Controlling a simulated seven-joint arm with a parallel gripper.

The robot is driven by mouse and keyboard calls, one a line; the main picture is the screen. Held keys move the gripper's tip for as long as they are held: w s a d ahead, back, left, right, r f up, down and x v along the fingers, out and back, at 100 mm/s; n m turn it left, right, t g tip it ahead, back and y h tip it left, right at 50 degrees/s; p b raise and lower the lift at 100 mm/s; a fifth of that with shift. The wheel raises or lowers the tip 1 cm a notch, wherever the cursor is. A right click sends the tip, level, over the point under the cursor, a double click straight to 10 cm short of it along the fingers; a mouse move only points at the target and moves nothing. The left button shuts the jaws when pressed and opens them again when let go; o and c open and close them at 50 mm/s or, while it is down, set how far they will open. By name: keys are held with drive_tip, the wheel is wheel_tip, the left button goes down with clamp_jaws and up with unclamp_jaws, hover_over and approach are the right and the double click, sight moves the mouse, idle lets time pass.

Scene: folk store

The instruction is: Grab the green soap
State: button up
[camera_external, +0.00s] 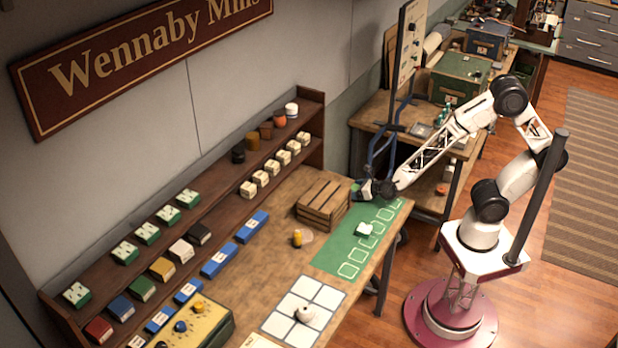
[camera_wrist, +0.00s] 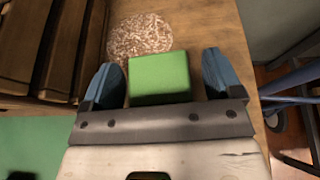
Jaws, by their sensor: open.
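The green soap, a plain green block (camera_wrist: 160,78), shows in the wrist view on the wooden table, beside a round speckled patch. My gripper (camera_wrist: 162,66) is open, with one blue finger on each side of the block and a gap on both sides. I cannot tell how far the fingers reach down around it. In the external view my gripper (camera_external: 364,191) is low at the table's far end, just right of the wooden crate (camera_external: 323,203). There the block is mostly hidden by the gripper.
The crate also stands close on the left in the wrist view (camera_wrist: 45,45). A green mat (camera_external: 335,257) with a pale green-white block (camera_external: 364,230) lies nearer. A yellow item (camera_external: 297,239) stands left of the mat. Shelves with several goods line the wall.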

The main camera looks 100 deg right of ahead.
sight(355, 187)
idle(0.4)
drive_tip(key=c, duration=1.1)
drive_tip(key=shift+o, duration=0.2)
drive_tip(key=shift+r, duration=0.15)
drive_tip(key=shift+r, duration=0.5)
wheel_tip(355, 187, up, 2)
drive_tip(key=shift+r, duration=0.1)
drive_tip(key=s+a, duration=0.2)
drive_tip(key=s, duration=0.2)
drive_tip(key=s+a+r, duration=0.1)
drive_tip(key=s+a, duration=0.1)
drive_tip(key=s, duration=0.3)
drive_tip(key=s+a, duration=0.3)
drive_tip(key=s, duration=0.2)
drive_tip(key=shift+s+r, duration=0.25)
